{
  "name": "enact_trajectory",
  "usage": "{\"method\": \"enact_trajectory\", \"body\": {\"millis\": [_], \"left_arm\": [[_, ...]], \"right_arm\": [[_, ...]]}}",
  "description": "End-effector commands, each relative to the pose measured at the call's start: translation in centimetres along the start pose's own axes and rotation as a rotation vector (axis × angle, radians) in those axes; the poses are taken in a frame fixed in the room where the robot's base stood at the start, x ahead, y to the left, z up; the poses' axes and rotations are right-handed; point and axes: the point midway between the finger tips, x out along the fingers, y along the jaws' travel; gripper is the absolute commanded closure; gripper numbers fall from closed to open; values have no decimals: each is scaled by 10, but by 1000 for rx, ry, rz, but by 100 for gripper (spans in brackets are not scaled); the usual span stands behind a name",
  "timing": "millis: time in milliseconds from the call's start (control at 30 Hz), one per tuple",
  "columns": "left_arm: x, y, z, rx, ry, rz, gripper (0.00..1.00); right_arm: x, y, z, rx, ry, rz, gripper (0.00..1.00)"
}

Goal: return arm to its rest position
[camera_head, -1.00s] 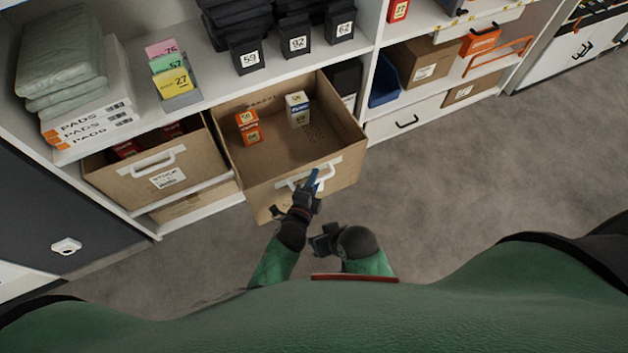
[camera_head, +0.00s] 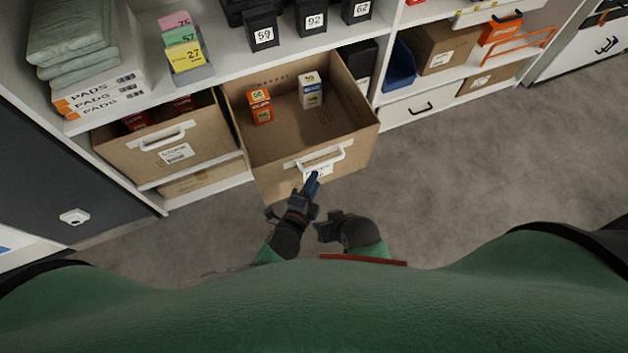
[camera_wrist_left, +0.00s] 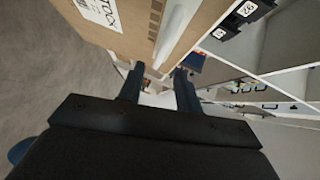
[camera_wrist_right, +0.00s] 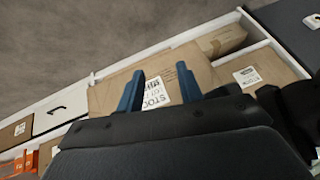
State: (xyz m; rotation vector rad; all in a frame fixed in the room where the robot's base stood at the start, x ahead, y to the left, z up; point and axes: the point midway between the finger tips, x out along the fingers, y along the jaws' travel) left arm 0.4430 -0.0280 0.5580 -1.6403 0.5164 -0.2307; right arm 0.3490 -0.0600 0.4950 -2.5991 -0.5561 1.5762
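My left gripper (camera_head: 312,188) is in front of the pulled-out open carton (camera_head: 358,125), just below its white handle (camera_head: 318,157). In the left wrist view its two fingers (camera_wrist_left: 160,80) stand apart with nothing held between them; a carton front with a white handle (camera_wrist_left: 178,35) lies just beyond the tips. My right gripper (camera_head: 330,228) is low, close to my body and beside the left wrist. In the right wrist view its blue fingers (camera_wrist_right: 160,88) are spread and empty, facing a labelled carton front (camera_wrist_right: 108,92) some way off.
The carton holds an orange box (camera_head: 260,105) and a white-blue box (camera_head: 311,90). The grey floor (camera_head: 480,170) at right is clear.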

Motion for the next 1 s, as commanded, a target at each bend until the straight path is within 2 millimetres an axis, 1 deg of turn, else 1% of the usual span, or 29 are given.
{"method": "enact_trajectory", "body": {"millis": [367, 467, 567, 667, 800, 867, 967, 1000], "left_arm": [[0, 0, 0, 0, 0, 0, 66], [0, -3, 3, -16, -13, 7, 66], [-2, -11, 14, -84, -65, 36, 66], [-9, -22, 35, -212, -160, 91, 66], [-27, -33, 65, -439, -318, 188, 66], [-36, -37, 76, -533, -383, 227, 66], [-54, -44, 88, -692, -486, 291, 66], [-63, -46, 92, -757, -528, 319, 66]], "right_arm": [[-4, 0, -4, -1, 4, 0, 64], [-6, 1, -5, -2, 2, 3, 64], [-15, 2, -8, -2, -9, 8, 64], [-30, 3, -13, -2, -31, 18, 64], [-55, 7, -19, -1, -70, 35, 64], [-65, 8, -22, 0, -86, 41, 64], [-83, 10, -26, 2, -112, 53, 64], [-90, 11, -28, 3, -124, 58, 64]]}}
